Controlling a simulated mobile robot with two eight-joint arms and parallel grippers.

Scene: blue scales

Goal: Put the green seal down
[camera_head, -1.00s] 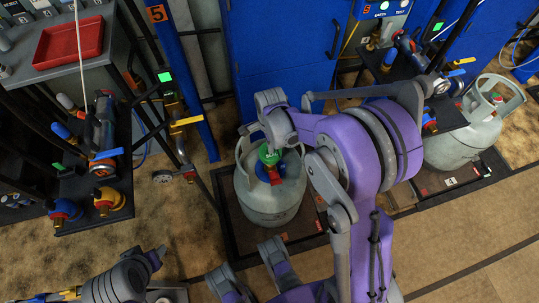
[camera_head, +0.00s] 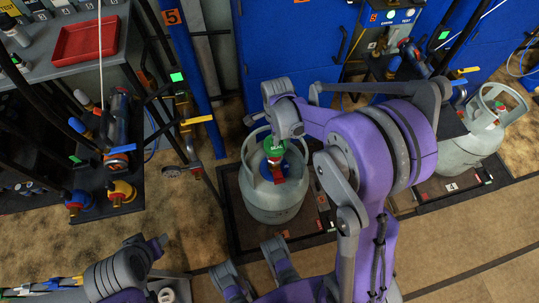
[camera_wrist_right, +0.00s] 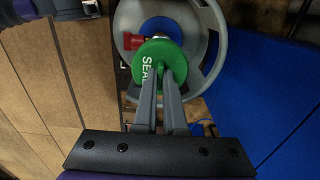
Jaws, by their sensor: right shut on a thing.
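The green seal (camera_head: 274,147) is a small round cap with white lettering, held in my right gripper (camera_head: 279,137) over the top of the grey gas cylinder (camera_head: 277,208). In the right wrist view the two fingers of my right gripper (camera_wrist_right: 165,78) are closed on the seal (camera_wrist_right: 148,57). Behind the seal are the cylinder's ring collar (camera_wrist_right: 213,62), its blue centre and a red fitting (camera_wrist_right: 132,41). I cannot tell whether the seal touches the valve.
The cylinder stands on a dark floor platform (camera_head: 239,238). A second grey cylinder (camera_head: 470,143) stands at the right. A grey bench with a red tray (camera_head: 85,42) and a black rack of valves are at the left. Blue cabinets (camera_head: 285,55) stand behind. Brown floor in front is clear.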

